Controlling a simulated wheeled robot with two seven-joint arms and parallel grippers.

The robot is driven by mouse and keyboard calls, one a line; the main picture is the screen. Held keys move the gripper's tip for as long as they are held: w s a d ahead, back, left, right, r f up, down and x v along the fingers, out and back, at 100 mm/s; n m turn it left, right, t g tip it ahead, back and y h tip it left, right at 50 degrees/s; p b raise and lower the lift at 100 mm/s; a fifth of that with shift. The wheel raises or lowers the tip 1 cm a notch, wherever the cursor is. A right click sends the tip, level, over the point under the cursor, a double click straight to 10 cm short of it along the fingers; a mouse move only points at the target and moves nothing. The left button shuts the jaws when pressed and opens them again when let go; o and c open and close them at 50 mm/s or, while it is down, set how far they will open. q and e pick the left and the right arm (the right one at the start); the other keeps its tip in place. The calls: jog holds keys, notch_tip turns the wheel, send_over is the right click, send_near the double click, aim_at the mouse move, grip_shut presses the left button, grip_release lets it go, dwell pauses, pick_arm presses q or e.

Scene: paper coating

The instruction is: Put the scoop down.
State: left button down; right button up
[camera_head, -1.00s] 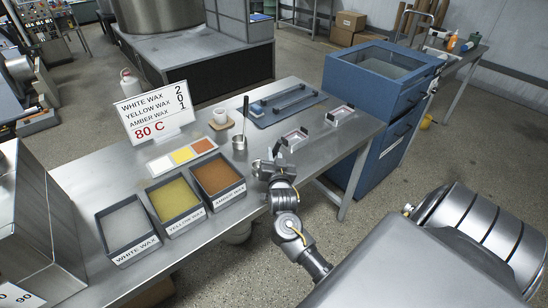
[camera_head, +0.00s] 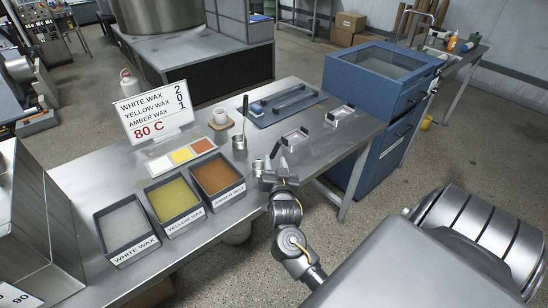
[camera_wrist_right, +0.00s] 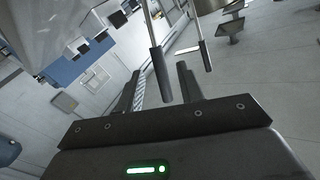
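A small metal scoop (camera_head: 257,167) sits at the table's near right edge, beside the amber wax tray, with its short dark handle (camera_head: 275,150) rising to the right. My right gripper (camera_head: 277,178) is just in front of it. In the right wrist view, the fingers of my right gripper (camera_wrist_right: 159,70) are apart, with a dark handle (camera_wrist_right: 160,76) between them and a gap on each side. A second dark handle (camera_wrist_right: 204,56) shows to its right. Whether the scoop's base fully touches the table is hard to tell. My left gripper is not in view.
A metal cup (camera_head: 239,143) with a tall dark handle stands behind. White (camera_head: 127,259), yellow (camera_head: 186,228) and amber (camera_head: 229,196) wax trays stand left. The table's right end has free room.

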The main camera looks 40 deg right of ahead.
jog(key=b+v, duration=0.1)
jog(key=v, duration=0.7)
